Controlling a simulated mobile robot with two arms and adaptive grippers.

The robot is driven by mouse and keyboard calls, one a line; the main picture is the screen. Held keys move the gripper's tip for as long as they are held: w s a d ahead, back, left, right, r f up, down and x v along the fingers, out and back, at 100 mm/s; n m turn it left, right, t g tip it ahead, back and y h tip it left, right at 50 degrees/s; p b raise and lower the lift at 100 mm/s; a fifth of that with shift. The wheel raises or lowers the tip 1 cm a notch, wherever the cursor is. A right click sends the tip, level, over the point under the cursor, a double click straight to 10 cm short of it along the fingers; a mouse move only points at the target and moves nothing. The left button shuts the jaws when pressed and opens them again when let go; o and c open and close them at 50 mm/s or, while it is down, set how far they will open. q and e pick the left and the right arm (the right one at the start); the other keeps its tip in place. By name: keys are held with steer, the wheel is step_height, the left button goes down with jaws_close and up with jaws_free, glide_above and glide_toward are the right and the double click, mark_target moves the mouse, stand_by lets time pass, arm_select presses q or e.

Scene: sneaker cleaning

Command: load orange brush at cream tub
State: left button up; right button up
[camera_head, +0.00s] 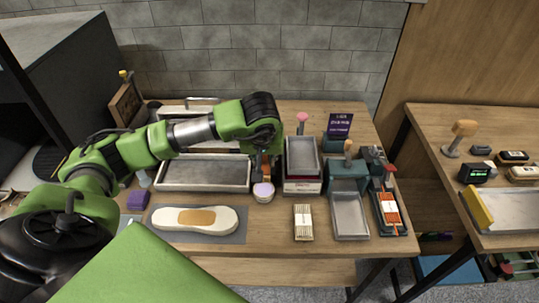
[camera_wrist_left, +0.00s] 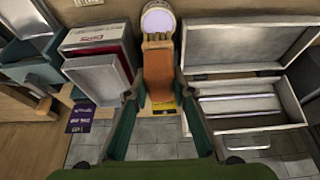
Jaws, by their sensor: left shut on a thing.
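The cream tub (camera_head: 263,193) is a small round white pot with a pale lilac top, near the middle of the wooden table. It also shows at the top of the left wrist view (camera_wrist_left: 157,20). My left gripper (camera_head: 263,170) is directly above and behind the tub, pointing down. In the left wrist view its fingers (camera_wrist_left: 160,85) are closed around the orange brush (camera_wrist_left: 158,72). The brush's pale bristle end is at the tub's rim, overlapping it in view; whether it touches the cream is unclear. My right gripper is not in view.
A white shoe sole piece with an orange patch (camera_head: 197,217) lies on a grey mat left of the tub. Metal trays (camera_head: 205,188) stand behind it. A grey bin on a box (camera_head: 303,183) stands close right of the tub. Bare table lies in front.

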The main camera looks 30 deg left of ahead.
arm_select(q)
steer(key=shift+f, duration=0.3)
steer(key=shift+s+f+b, duration=0.1)
steer(key=shift+f+b, duration=0.2)
step_height(320, 180, down, 4)
steer(key=shift+r+b, duration=0.2)
steer(key=shift+b, duration=0.7)
steer(key=shift+f, duration=0.5)
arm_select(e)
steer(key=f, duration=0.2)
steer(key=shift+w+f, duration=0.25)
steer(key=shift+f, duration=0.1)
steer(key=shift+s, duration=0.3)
arm_select(q)
steer(key=shift+f+b, duration=0.2)
steer(key=shift+b, duration=0.2)
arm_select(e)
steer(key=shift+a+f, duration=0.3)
arm_select(q)
steer(key=shift+f, duration=0.3)
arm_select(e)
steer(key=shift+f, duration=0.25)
arm_select(q)
steer(key=shift+b, duration=0.35)
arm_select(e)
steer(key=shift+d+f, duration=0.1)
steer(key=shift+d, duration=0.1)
